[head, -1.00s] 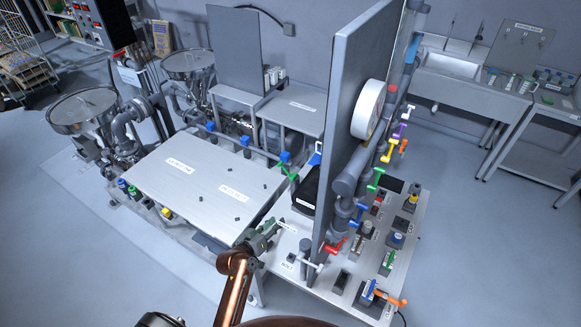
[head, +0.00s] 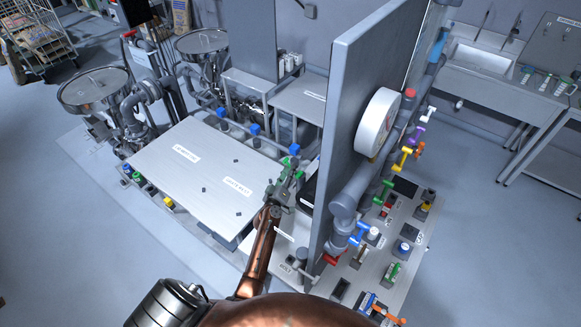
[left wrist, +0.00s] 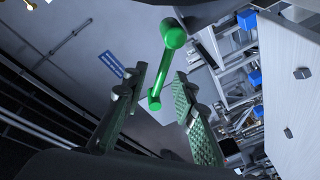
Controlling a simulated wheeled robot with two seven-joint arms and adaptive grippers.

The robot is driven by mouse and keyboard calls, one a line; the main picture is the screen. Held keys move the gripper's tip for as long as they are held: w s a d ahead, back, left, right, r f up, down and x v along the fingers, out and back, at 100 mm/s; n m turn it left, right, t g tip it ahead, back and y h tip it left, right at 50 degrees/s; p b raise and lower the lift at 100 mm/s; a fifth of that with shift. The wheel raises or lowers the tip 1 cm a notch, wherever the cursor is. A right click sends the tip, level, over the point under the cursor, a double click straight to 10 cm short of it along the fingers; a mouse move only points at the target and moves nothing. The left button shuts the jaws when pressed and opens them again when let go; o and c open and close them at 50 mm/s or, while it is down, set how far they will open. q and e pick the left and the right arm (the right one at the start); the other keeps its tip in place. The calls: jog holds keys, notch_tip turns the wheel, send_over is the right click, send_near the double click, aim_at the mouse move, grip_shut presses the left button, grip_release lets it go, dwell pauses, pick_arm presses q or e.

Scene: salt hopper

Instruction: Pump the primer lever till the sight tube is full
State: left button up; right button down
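A green lever (head: 294,149) stands at the right end of the pipe behind the large grey panel-topped bench. I cannot tell from the labels whether it is the primer lever. In the left wrist view the green lever (left wrist: 157,86) shows between the two fingers, with clear gaps on both sides. My left gripper (head: 287,172) is open and empty beside it, and its fingers also show in the wrist view (left wrist: 163,108). A pale clear tube with a blue lower part (head: 438,47) at the upright panel may be the sight tube; its level cannot be read. My right gripper is out of view.
A tall grey upright panel (head: 352,90) with a white round gauge (head: 378,122) stands right of the gripper. Coloured valves line the pipe there. The bench top (head: 195,158) is mostly clear. Two steel hoppers (head: 93,88) stand at the left.

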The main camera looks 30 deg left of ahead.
pick_arm(q)
jog(key=shift+w+a+f, duration=0.1)
jog(key=shift+w+f, duration=0.05)
jog(key=shift+w, duration=0.65)
jog(key=shift+w+a, duration=0.1)
jog(key=shift+w, duration=0.1)
jog(key=shift+a+r, duration=0.1)
jog(key=shift+r, duration=0.1)
jog(key=shift+w+f, duration=0.1)
jog(key=shift+w, duration=0.05)
jog(key=c, duration=0.3)
grip_shut()
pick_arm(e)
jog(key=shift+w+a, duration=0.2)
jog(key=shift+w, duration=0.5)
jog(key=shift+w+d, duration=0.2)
